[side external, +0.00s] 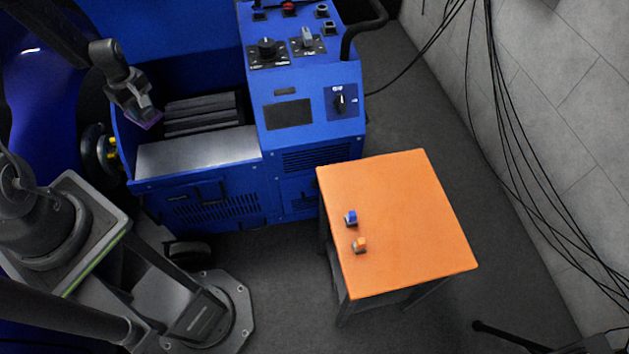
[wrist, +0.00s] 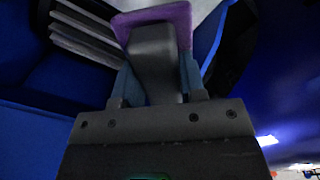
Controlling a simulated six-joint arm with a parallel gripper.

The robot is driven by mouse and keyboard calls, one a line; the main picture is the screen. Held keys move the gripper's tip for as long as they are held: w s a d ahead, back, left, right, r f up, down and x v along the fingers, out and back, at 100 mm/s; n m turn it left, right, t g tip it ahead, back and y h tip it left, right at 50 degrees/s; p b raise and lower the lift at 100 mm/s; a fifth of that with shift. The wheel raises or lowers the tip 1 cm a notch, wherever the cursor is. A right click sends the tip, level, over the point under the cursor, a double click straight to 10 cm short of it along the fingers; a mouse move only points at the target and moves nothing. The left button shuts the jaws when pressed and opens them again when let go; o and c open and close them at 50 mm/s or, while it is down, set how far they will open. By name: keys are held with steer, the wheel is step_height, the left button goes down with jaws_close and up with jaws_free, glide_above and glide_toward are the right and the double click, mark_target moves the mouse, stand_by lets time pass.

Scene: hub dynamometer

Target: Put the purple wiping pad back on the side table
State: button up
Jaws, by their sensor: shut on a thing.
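The purple wiping pad (wrist: 183,14) is at the tips of my gripper (wrist: 155,75) in the wrist view. My gripper is shut on the pad's grey grip block. In the side view a purple edge of the pad (side external: 148,122) shows under my gripper (side external: 143,112), at the left end of the blue machine. The pad is close to the machine's grey ribbed part; I cannot tell whether it touches anything there. The side table (side external: 405,205) has an orange top and stands to the right of the machine, well away from my gripper.
Black cables hang along the right wall.

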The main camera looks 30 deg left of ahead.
step_height(320, 180, up, 6)
steer(key=shift+w+d+r, duration=0.1)
steer(key=w+d+m, duration=0.4)
steer(key=w+d, duration=0.8)
steer(key=d, duration=0.3)
steer(key=w+d+m, duration=0.3)
steer(key=d+m, duration=0.2)
steer(key=d, duration=2.2)
steer(key=d+f, duration=0.3)
steer(key=f, duration=0.1)
steer(key=d+f, duration=0.8)
steer(key=shift+w+f, duration=0.1)
steer(key=shift+f, duration=0.15)
steer(key=shift+a+f, duration=0.1)
steer(key=shift+f, duration=1.85)
